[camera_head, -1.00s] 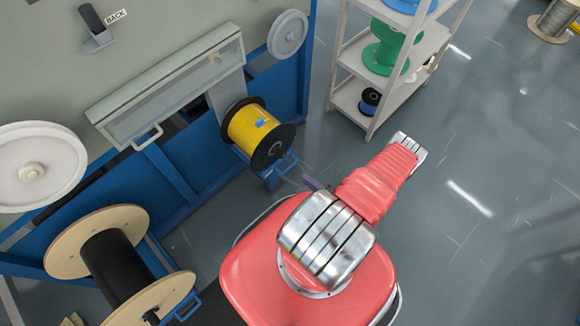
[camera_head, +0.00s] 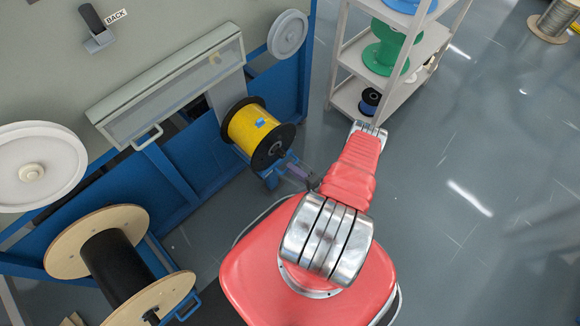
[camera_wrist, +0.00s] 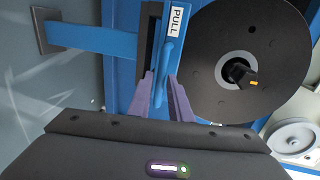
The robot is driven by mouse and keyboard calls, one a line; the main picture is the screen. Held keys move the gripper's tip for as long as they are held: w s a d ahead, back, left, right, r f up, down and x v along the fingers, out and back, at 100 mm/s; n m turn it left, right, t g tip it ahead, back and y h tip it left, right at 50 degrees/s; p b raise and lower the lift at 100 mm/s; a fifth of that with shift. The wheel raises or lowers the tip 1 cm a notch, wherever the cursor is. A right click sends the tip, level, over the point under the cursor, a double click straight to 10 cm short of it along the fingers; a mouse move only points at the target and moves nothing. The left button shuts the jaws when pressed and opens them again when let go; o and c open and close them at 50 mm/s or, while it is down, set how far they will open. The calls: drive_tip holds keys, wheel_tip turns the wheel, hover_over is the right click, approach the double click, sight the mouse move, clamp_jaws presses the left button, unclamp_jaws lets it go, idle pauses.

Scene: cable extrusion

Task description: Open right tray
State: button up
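The right tray (camera_head: 269,181) is a blue frame under a yellow cable spool (camera_head: 250,127) at the machine's lower right. Its blue handle (camera_wrist: 166,62) stands beside a white PULL label (camera_wrist: 176,20) in the wrist view. My gripper (camera_wrist: 160,77) has purple fingers, one on each side of the handle's near end. The fingers look apart, with the handle between them; whether they touch it is unclear. In the head view my gripper (camera_head: 294,168) is small at the tray's front, partly hidden by my red arm.
A left tray (camera_head: 185,306) holds a wooden-flanged spool (camera_head: 117,265). A white shelf (camera_head: 345,98) with green and blue spools stands behind. A clear-fronted cover (camera_head: 165,90) spans the machine above the trays.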

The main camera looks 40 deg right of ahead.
drive_tip(key=shift+x, duration=1.4)
clamp_jaws()
drive_tip(key=shift+d, duration=0.15)
